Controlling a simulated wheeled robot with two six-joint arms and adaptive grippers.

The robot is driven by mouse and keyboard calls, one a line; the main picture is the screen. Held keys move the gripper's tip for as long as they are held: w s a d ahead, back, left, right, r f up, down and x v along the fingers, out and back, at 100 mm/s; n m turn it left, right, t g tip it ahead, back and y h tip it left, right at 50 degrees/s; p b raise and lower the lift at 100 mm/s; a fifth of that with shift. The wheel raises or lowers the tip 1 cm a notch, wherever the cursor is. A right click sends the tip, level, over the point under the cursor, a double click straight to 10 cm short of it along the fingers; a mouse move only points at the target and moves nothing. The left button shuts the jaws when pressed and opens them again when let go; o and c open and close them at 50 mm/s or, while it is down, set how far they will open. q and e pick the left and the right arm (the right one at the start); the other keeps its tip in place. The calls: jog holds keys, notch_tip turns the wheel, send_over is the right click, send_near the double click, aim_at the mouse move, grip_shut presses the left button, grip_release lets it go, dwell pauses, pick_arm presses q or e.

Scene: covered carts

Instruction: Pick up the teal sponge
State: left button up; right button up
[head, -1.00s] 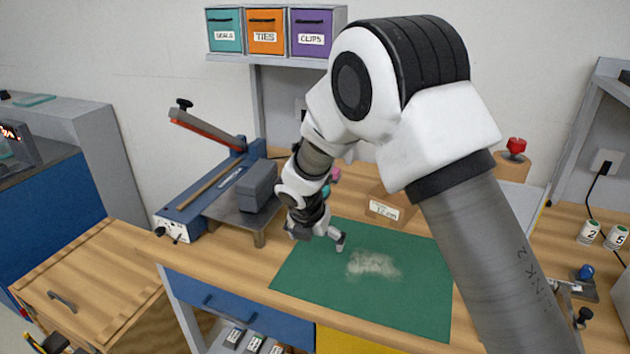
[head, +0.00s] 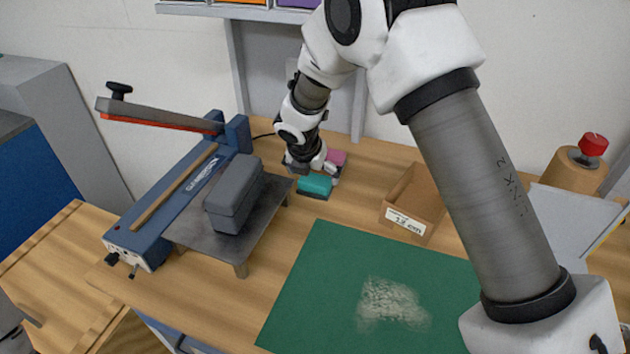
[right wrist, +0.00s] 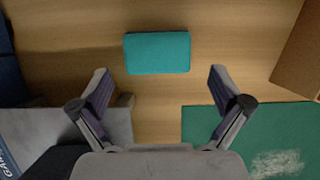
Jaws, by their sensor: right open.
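The teal sponge (head: 314,184) lies on the wooden bench, behind the green mat and right of the grey metal stand. In the right wrist view the sponge (right wrist: 157,52) lies flat, whole and apart from the fingers. My right gripper (head: 318,172) is above and close to the sponge in the head view. In the right wrist view the gripper (right wrist: 160,85) is open and empty, its two fingers spread wider than the sponge, which shows beyond the gap between them. My left gripper is not in view.
A cardboard box (head: 412,205) stands to the right. The grey stand (head: 190,236) with a dark grey case (head: 234,195) is to the left. The green mat (head: 310,290) bears a pale dusty patch (head: 390,303).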

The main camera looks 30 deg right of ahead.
aim_at(315, 180)
jog(key=x, duration=0.5)
jog(key=shift+w+d, duration=0.15)
jog(key=shift+w, duration=0.3)
jog(key=shift+s+r, duration=0.15)
jog(key=shift+s, duration=0.05)
jog(key=shift+s+r, duration=0.1)
jog(key=shift+r, duration=0.05)
jog(key=c, duration=1)
notch_tip(315, 180, up, 10)
jog(key=shift+f+p, duration=0.1)
jog(key=shift+p, duration=0.25)
